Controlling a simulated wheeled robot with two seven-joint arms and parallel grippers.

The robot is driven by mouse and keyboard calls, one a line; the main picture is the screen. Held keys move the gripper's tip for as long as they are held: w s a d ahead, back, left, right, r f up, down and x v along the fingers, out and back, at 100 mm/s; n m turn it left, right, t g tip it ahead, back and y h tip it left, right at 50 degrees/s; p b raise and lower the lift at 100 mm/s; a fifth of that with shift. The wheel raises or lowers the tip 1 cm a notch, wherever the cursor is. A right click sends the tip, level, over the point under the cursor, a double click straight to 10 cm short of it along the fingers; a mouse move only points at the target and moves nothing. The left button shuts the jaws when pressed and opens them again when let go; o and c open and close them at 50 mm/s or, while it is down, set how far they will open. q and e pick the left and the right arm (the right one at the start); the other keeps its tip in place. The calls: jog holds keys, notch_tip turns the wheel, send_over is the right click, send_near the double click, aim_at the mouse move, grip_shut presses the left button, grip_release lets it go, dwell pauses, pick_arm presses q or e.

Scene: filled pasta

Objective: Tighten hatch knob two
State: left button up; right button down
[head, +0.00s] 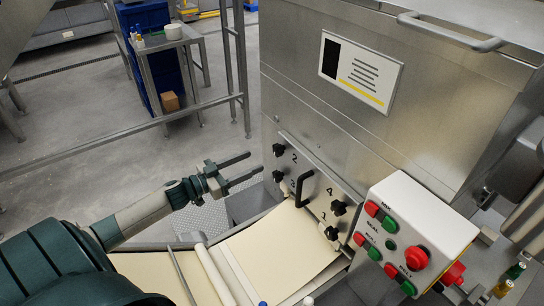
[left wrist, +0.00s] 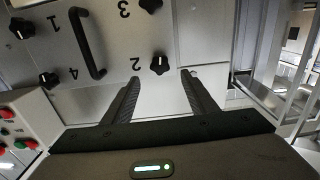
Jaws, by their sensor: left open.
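The hatch plate (head: 311,192) on the steel machine carries black knobs beside printed numbers and a black handle (head: 304,188). Knob two (head: 278,149) is at its upper left, beside the number 2. In the left wrist view, where the plate appears upside down, knob two (left wrist: 159,65) lies just beyond and between the fingertips. My left gripper (head: 256,162) is open and empty, its fingers pointing at the plate with a gap to knob two. It also shows in the left wrist view (left wrist: 160,77). My right gripper is not in view.
Knob three (head: 278,175) is below knob two; knobs four (head: 338,207) and one (head: 331,233) are at the plate's right. A control box (head: 412,232) with red and green buttons juts out at right. A pasta sheet (head: 275,250) on the conveyor lies below.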

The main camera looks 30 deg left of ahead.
aim_at(275, 152)
pick_arm(q)
jog(key=b+x, duration=0.2)
jog(key=x, duration=0.7)
jog(key=shift+w+d, duration=0.1)
jog(key=shift+w, duration=0.05)
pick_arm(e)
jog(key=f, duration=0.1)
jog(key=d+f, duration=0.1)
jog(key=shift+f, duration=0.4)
pick_arm(q)
jog(key=c, duration=0.8)
jog(key=shift+c, duration=1.2)
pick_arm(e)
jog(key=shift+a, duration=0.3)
